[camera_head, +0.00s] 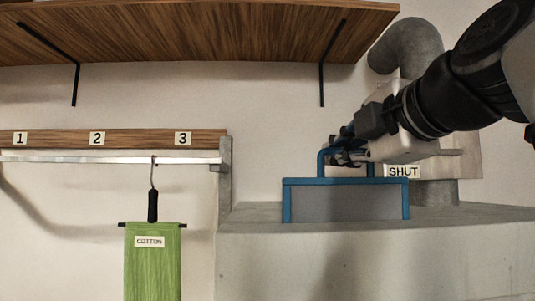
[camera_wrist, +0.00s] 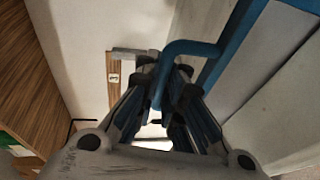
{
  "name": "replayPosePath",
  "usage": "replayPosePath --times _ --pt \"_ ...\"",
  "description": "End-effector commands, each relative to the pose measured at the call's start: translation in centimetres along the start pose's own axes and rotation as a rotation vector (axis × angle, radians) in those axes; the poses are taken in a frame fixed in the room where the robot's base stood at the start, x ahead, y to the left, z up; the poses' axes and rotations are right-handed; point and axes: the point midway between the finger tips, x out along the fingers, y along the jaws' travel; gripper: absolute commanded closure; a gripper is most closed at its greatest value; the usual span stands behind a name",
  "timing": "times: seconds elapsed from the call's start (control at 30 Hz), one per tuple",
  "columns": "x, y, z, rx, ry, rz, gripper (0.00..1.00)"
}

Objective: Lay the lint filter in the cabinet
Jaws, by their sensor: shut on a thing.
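The lint filter (camera_head: 346,204) is a grey panel in a blue frame with a blue loop handle on top. It is upright at the grey concrete block on the right, and its lower edge is level with the block's top. I cannot tell whether it rests there or sits in a slot. My gripper (camera_head: 347,154) is shut on the handle from above right. In the wrist view, the blue handle (camera_wrist: 187,47) passes between my gripper's fingers (camera_wrist: 172,92), and the frame runs to the upper right. I cannot make out a cabinet with certainty.
The concrete block (camera_head: 255,255) fills the lower right. Behind it are a pale panel labelled SHUT (camera_head: 403,171) and a grey duct (camera_head: 410,45). A wooden shelf (camera_head: 200,30) hangs above. A green cloth labelled COTTON (camera_head: 152,265) hangs from the numbered rail (camera_head: 60,157) at left.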

Motion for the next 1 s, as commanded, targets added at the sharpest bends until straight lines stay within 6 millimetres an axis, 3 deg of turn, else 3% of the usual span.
replayPosePath --times 1.0 --pt "0.5 -2.7 0.2 -0.001 0.000 0.002 1.00"
